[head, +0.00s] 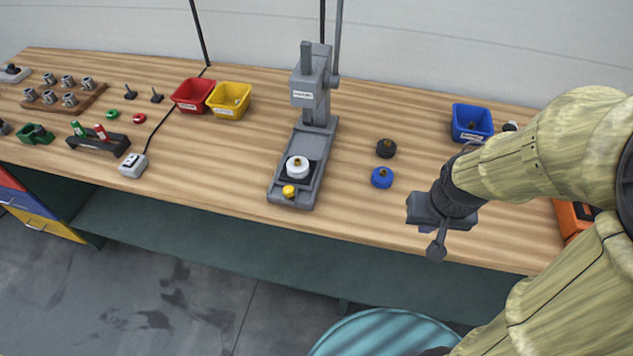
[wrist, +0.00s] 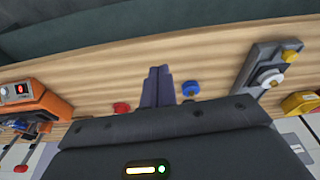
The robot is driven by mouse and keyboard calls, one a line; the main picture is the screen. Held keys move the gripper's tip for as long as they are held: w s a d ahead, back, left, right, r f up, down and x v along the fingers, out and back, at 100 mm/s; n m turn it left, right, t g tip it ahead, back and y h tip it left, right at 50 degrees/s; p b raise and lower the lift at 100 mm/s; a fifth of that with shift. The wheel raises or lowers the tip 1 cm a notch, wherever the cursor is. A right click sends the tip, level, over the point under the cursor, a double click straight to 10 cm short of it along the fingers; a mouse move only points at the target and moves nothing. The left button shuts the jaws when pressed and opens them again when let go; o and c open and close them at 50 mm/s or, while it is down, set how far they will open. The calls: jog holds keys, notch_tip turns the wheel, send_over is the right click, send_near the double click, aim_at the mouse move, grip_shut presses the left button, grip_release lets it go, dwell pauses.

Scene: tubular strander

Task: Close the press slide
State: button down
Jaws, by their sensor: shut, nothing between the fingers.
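The grey press (head: 313,95) stands upright at the middle of the bench. Its slide (head: 283,177) sits at the front end of the base, forward of the press head, with a white round part on it. A yellow knob (head: 289,191) is at the slide's front. In the wrist view the white part (wrist: 268,78) and yellow knob (wrist: 290,56) show at the right. My gripper (head: 425,229) is to the right of the press, near the bench's front edge, touching nothing that I can see. Its fingers (wrist: 157,87) are together and empty.
A blue bin (head: 472,124) stands behind my gripper. Red (head: 191,96) and yellow (head: 228,102) bins are left of the press. An orange device (head: 572,219) is at the right.

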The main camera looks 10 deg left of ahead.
aim_at(307, 188)
jog(key=shift+s, duration=0.1)
jog(key=w+a+f+n+t+y, duration=0.1)
jog(key=w+a+f+n+y, duration=0.1)
jog(key=a+n, duration=0.6)
jog(key=w+a+f+n+t+y, duration=0.2)
jog(key=w+a+n, duration=0.2)
jog(key=a, duration=1)
jog(key=n, duration=0.3)
jog(key=shift+a+f+n+t, duration=0.2)
jog(key=shift+a+n+t, duration=0.1)
jog(key=shift+n, duration=0.1)
jog(key=p+x, duration=0.1)
jog(key=x, duration=0.9)
jog(key=w+p, duration=0.1)
jog(key=w, duration=0.2)
jog(key=shift+w+d+r+p, duration=0.1)
jog(key=shift+w+d+p, duration=0.05)
jog(key=shift+w+p, duration=0.2)
jog(key=shift+w, duration=0.15)
